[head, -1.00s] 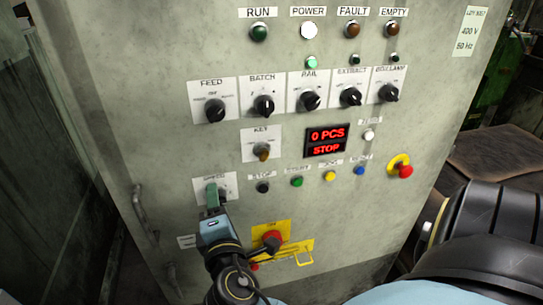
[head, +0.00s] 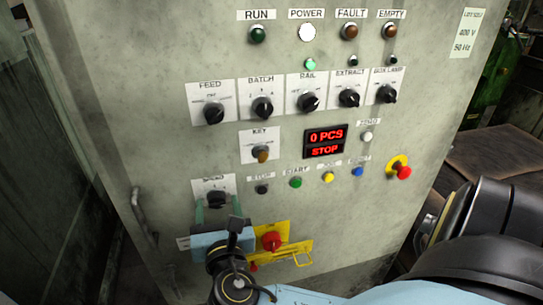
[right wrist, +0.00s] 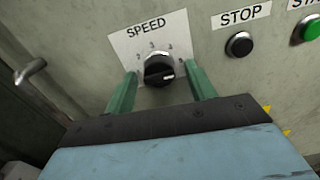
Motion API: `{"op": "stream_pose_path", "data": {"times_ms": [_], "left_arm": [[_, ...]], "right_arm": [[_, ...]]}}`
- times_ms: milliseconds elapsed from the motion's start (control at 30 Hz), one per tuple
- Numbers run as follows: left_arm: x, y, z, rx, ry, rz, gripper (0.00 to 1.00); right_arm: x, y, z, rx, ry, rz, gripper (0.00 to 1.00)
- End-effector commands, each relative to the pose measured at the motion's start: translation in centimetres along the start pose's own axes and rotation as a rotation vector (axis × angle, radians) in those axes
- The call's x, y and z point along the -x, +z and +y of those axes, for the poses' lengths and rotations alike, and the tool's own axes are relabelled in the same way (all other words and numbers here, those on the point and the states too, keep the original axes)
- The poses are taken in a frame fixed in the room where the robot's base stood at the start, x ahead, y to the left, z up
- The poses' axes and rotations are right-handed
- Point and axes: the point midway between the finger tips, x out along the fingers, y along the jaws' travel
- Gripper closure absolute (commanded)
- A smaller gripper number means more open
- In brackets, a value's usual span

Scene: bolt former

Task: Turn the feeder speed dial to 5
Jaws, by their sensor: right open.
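The speed dial is a black round knob (right wrist: 159,70) on a white SPEED plate (right wrist: 130,35) in the right wrist view. A white mark on the knob points to the right; the digit on that side is too small to read surely. The knob also shows low on the panel in the head view (head: 216,199). My right gripper (head: 216,205) is open, with one green finger on each side of the knob. In the right wrist view its fingers (right wrist: 161,82) show gaps to the knob. My left gripper is not in view.
Right of the dial are the black STOP button (head: 262,189) and green START button (head: 295,183). A red switch on yellow (head: 271,241) sits close to my right gripper's right side. A metal handle (head: 143,213) is at left.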

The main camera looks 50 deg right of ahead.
Motion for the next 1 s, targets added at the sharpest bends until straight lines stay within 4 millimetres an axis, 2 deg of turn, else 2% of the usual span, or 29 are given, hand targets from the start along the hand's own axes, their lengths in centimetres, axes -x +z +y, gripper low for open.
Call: {"op": "stream_pose_path", "data": {"times_ms": [67,100,200,700,733,800,1000], "left_arm": [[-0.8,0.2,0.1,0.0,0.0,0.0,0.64],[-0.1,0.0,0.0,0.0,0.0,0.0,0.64],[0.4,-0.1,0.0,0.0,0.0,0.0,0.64],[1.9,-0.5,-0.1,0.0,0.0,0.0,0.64],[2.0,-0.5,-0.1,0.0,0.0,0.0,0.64],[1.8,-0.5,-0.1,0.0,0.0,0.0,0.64],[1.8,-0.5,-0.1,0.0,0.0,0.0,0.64]], "right_arm": [[0.0,-0.2,0.0,0.08,0.002,-0.003,0.45],[1.2,-0.1,0.0,0.073,0.002,0.006,0.45],[3.3,0.0,0.0,0.069,0.002,0.006,0.45],[13.3,0.1,0.0,0.066,0.0,0.005,0.45],[13.6,-0.1,-0.1,0.052,-0.004,0.013,0.45],[12.7,-1.3,-1.1,-0.066,-0.039,0.083,0.45],[11.8,-4.2,-3.2,-0.371,-0.15,0.253,0.45]]}}
